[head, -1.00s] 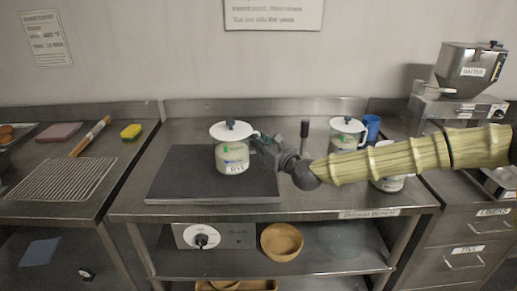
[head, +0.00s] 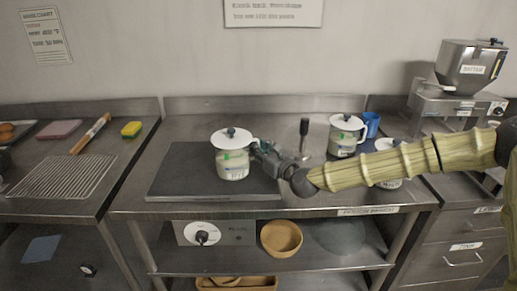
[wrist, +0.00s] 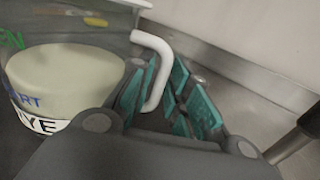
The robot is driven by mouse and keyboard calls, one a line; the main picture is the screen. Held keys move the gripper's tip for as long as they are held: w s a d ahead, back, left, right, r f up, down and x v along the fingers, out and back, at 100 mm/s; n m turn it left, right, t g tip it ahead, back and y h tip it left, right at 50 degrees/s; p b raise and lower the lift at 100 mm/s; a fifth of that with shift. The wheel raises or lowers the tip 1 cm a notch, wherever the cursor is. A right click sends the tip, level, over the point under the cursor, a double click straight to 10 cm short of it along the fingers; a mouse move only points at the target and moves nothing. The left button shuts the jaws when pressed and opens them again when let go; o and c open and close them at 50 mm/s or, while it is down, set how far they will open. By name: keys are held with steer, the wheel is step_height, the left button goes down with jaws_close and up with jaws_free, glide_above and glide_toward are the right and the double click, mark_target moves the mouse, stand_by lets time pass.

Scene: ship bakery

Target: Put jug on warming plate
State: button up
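The jug (head: 232,163) is clear with a white lid and pale contents, and its label reads RYE in the wrist view (wrist: 40,122). It stands upright on the dark warming plate (head: 170,185), in the plate's upper right part. Its white handle (wrist: 158,62) points right, toward my gripper (head: 261,152). In the wrist view the teal finger pads of my gripper (wrist: 172,98) stand apart on either side of the handle, with a gap on the right side. The jug's top is cut off in the wrist view.
Another white-lidded jug (head: 345,135) and a blue cup (head: 371,124) stand at the counter's back right. A third lidded container (head: 390,182) is partly behind my arm. A dark upright handle (head: 304,135) rises just behind my gripper. A wire rack (head: 62,177) lies left.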

steer(key=shift+o, duration=0.3)
steer(key=shift+r, duration=0.2)
steer(key=shift+s+d+f, duration=0.15)
steer(key=shift+s, duration=0.1)
steer(key=b+v, duration=0.2)
steer(key=v, duration=0.9)
steer(key=shift+s+d, duration=0.1)
steer(key=shift+s, duration=0.1)
stand_by(1.9)
